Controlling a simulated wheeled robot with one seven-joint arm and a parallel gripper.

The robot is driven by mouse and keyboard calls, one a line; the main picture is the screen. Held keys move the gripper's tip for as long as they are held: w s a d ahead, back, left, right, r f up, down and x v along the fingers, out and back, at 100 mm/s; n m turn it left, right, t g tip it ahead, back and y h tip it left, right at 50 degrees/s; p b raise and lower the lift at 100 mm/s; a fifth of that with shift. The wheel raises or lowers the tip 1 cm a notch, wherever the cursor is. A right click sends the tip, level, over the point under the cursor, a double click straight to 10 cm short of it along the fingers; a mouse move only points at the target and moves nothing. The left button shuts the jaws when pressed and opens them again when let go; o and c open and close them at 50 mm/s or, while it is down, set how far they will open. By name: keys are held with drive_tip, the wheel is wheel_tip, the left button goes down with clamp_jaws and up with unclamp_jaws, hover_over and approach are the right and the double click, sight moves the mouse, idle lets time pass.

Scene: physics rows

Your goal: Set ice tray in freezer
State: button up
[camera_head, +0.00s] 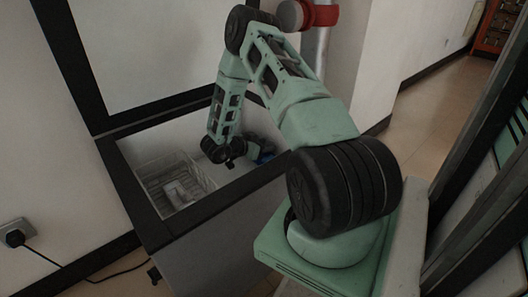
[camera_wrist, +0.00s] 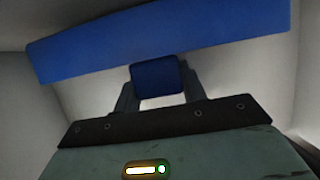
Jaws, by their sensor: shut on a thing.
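The blue ice tray (camera_wrist: 165,40) spans the top of the wrist view. A blue part of it sits between the fingers of my gripper (camera_wrist: 158,88), which is shut on it. In the head view my gripper (camera_head: 237,163) reaches down inside the open chest freezer (camera_head: 150,217). A small bit of the blue tray (camera_head: 265,157) shows there beside the gripper, mostly hidden by my arm. I cannot tell whether the tray touches the freezer floor.
A white wire basket (camera_head: 175,182) with pale items in it hangs at the left end of the freezer. The freezer lid (camera_head: 150,50) stands open at the back. A red-banded pipe (camera_head: 321,15) rises behind my arm. A plug (camera_head: 15,237) is in the left wall.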

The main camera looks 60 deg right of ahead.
drive_tip(key=shift+f, duration=0.7)
drive_tip(key=shift+f, duration=0.1)
drive_tip(key=o, duration=1.1)
drive_tip(key=shift+f, duration=0.1)
drive_tip(key=shift+o, duration=0.2)
drive_tip(key=shift+r, duration=0.25)
drive_tip(key=p+v, duration=0.2)
drive_tip(key=v, duration=0.4)
drive_tip(key=shift+a+r+p, duration=0.1)
drive_tip(key=shift+a+p, duration=0.1)
drive_tip(key=shift+p, duration=0.1)
drive_tip(key=shift+w+a+r, duration=0.1)
drive_tip(key=shift+w+a, duration=0.05)
drive_tip(key=shift+a, duration=0.3)
